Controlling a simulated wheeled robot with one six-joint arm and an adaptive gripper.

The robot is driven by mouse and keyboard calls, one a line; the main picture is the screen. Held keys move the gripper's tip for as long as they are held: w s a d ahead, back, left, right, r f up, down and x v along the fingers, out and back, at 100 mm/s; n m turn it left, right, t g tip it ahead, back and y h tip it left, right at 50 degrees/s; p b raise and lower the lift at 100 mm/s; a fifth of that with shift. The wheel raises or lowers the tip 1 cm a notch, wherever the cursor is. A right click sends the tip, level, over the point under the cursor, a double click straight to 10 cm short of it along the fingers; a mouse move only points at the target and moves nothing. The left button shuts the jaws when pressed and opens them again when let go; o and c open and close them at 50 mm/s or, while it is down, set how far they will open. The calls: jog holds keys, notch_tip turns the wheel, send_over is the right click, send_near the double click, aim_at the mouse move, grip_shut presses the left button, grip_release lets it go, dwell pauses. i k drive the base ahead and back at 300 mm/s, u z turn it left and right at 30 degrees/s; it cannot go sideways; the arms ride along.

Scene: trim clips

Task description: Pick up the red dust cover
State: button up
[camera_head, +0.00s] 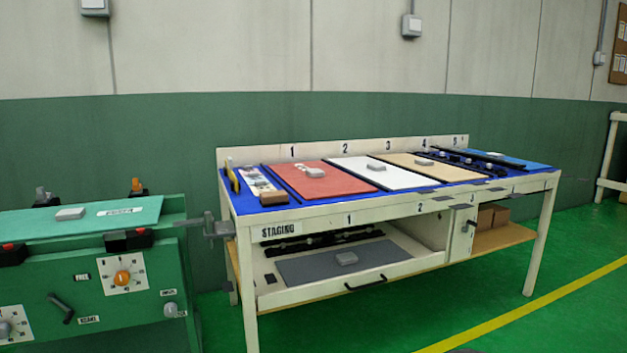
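The red dust cover (338,185) appears as a flat red panel lying on the blue top of the staging table, in the place marked 1. A small grey block (314,172) sits on it, and another small grey piece is near its back edge. A white panel (378,177) lies to its right. On its left is a narrow strip with small items. My gripper is not in view.
The staging table (395,208) also bears a tan panel (440,170) and dark rails. An open drawer (290,297) below holds a grey panel (318,268). A green machine (100,275) stands at left. Green floor is clear at front right.

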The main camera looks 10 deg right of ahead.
aim_at(312, 180)
jog(key=k, duration=0.65)
jog(key=z, duration=0.6)
jog(key=i, duration=1.6)
jog(key=u, duration=0.25)
